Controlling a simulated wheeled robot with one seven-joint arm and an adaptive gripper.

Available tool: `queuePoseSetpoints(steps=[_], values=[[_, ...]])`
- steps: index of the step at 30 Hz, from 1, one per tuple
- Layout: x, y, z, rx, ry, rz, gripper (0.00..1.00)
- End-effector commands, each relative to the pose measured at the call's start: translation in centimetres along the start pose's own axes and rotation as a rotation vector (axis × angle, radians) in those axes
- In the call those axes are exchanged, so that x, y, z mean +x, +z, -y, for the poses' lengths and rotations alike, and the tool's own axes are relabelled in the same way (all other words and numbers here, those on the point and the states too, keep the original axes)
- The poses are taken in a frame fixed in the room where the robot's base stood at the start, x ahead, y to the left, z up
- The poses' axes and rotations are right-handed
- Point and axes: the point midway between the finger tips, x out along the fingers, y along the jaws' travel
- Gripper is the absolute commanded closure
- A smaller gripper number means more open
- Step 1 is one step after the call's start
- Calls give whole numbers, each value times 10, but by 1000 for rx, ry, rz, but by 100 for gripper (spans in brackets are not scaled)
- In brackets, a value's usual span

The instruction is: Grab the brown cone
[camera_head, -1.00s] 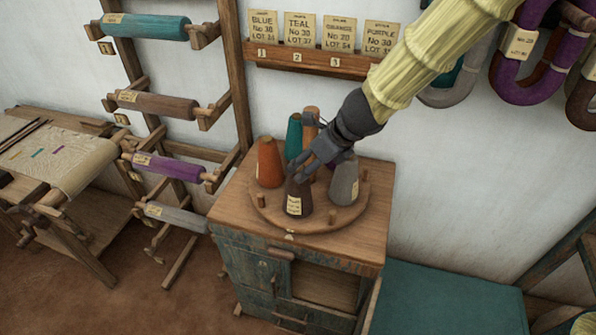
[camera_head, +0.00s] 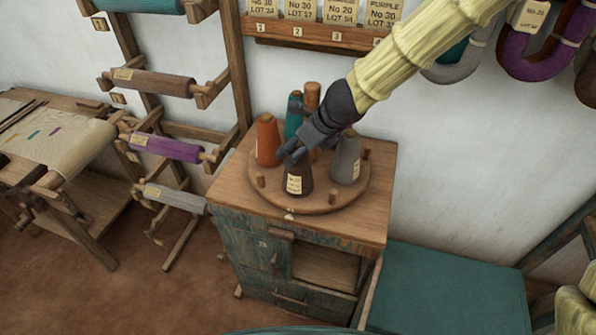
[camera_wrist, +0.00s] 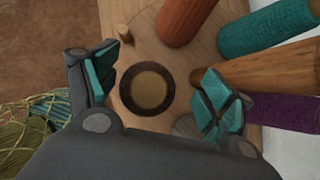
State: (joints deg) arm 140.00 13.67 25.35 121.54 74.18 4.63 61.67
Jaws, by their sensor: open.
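The brown cone (camera_head: 299,180) stands upright at the front of a round wooden tray (camera_head: 328,204) on the cabinet, with a pale label on its side. My gripper (camera_head: 292,153) is above it in the head view, hiding its top. In the wrist view the brown cone (camera_wrist: 147,89) shows from above as a dark ring with a tan centre. It sits between the two fingers of my gripper (camera_wrist: 155,85). The jaws are open, with visible gaps on both sides of the cone.
An orange cone (camera_head: 267,141), a teal cone (camera_head: 293,116), a tan cone (camera_head: 312,97) and a grey cone (camera_head: 346,159) stand close by on the tray. Short wooden pegs (camera_head: 261,182) stand near its rim. A purple cone (camera_wrist: 282,112) shows in the wrist view.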

Motion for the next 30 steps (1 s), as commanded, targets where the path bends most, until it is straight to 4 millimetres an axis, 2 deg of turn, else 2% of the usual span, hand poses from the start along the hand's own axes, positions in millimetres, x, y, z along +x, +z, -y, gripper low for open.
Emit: queuePoseSetpoints(steps=[12, 23, 30], values=[[37, -1, -1, 1, 4, 0, 18], [40, 0, -1, 1, 2, 0, 18], [40, -1, -1, 1, 2, 0, 60]])
